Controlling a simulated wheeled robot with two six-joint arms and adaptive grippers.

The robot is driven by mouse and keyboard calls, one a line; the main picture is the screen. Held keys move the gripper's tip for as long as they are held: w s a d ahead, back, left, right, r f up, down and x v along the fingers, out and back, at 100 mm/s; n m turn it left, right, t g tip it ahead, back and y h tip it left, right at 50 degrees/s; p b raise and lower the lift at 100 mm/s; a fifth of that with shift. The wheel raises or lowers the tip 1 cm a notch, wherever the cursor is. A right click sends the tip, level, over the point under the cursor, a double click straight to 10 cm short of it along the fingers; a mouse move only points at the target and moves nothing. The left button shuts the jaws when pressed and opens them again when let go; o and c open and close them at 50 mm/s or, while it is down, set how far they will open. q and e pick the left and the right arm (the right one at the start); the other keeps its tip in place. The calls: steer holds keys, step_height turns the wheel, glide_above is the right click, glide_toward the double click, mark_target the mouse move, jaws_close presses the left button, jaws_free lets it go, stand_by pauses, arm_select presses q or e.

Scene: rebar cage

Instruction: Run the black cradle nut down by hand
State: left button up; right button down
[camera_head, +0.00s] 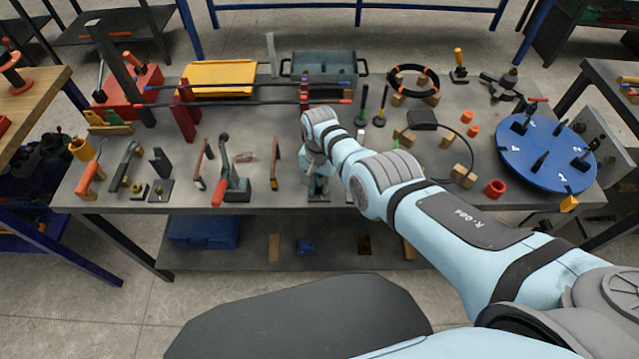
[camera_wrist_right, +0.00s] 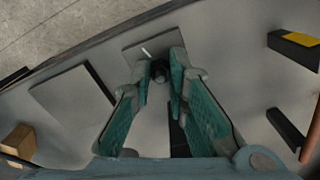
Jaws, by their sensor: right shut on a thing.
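In the right wrist view the black cradle nut (camera_wrist_right: 159,71) is a small dark round piece between the tips of my right gripper (camera_wrist_right: 162,68). The two teal fingers are shut on it from either side. It sits over a grey plate (camera_wrist_right: 140,48) that carries a short white mark. In the head view my right gripper (camera_head: 318,184) points down at the front edge of the bench, and the nut there is hidden by the gripper. How far down its thread the nut sits cannot be told. My left gripper is not in view.
The grey bench (camera_head: 290,196) is crowded. A red-handled toggle clamp (camera_head: 232,182) stands to the left, red posts (camera_head: 185,110) with long bars behind, and a blue disc (camera_head: 547,155) at the right. A black bar with a yellow patch (camera_wrist_right: 296,46) shows in the wrist view.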

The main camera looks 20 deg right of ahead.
mark_target(319, 187)
steer(key=m, duration=0.4)
steer(key=shift+w+m, duration=0.1)
steer(key=shift+m, duration=2.2)
steer(key=shift+r, duration=0.1)
steer(key=c, duration=1.6)
jaws_free()
steer(key=shift+o, duration=0.2)
step_height(319, 187, up, 12)
